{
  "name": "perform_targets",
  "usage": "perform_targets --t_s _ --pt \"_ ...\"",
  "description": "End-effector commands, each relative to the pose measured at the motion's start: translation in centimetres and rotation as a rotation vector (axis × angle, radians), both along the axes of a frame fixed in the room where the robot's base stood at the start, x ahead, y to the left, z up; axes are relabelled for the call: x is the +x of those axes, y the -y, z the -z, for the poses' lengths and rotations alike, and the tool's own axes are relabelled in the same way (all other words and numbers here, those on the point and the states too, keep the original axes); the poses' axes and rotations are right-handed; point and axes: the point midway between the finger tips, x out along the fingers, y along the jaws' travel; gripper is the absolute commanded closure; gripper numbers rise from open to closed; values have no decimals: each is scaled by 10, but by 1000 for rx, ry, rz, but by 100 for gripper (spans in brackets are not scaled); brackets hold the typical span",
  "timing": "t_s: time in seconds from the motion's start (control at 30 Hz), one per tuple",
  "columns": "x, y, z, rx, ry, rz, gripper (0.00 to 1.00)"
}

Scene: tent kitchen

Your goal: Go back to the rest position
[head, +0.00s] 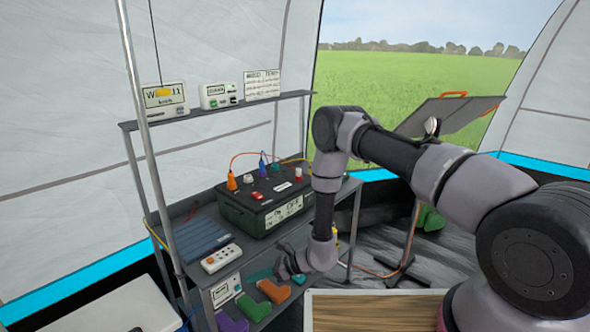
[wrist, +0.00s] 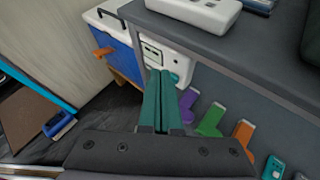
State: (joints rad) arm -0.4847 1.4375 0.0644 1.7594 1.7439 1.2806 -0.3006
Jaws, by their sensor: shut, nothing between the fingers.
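My gripper (head: 284,270) hangs at the end of my bent arm, in front of the lower part of the grey shelf unit (head: 205,285). In the wrist view its two dark green fingers (wrist: 162,80) are pressed together, with nothing between them. Past the fingertips are a white device (wrist: 180,58) and several coloured blocks on the lower shelf, among them a purple one (wrist: 188,106). The gripper appears apart from them, though the exact distance cannot be told. In the head view the fingertips are hard to make out.
A black battery box (head: 265,205) and a white remote (head: 221,258) stand on the middle shelf. A metal pole (head: 150,150) rises at left. A wooden top (head: 375,312) lies near the bottom, and a panel on a stand (head: 445,115) is behind my arm.

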Motion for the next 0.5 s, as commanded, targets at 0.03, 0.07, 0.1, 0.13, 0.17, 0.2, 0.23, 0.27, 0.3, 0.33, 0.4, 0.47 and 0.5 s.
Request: perform_targets --t_s 0.03,0.07,0.1,0.13,0.17,0.2,0.23,0.27,0.3,0.33,0.4,0.47,0.5 --pt "17 -2 -35 17 43 -31 100" --pt "23 -2 -54 22 65 -53 100" --pt "31 -1 -78 29 94 -84 100" --pt "35 0 -97 31 118 -108 100" --pt "40 3 -115 34 142 -130 100" --pt "45 6 -138 35 173 -161 100" --pt "49 9 -155 36 197 -183 100" --pt "52 13 -172 34 222 -206 100" --pt "55 18 -194 31 255 -234 100" --pt "57 23 -211 27 280 -255 100" --pt "60 35 -248 15 340 -304 100" --pt "61 47 -279 0 394 -345 100" --pt "60 56 -298 -12 426 -369 100"
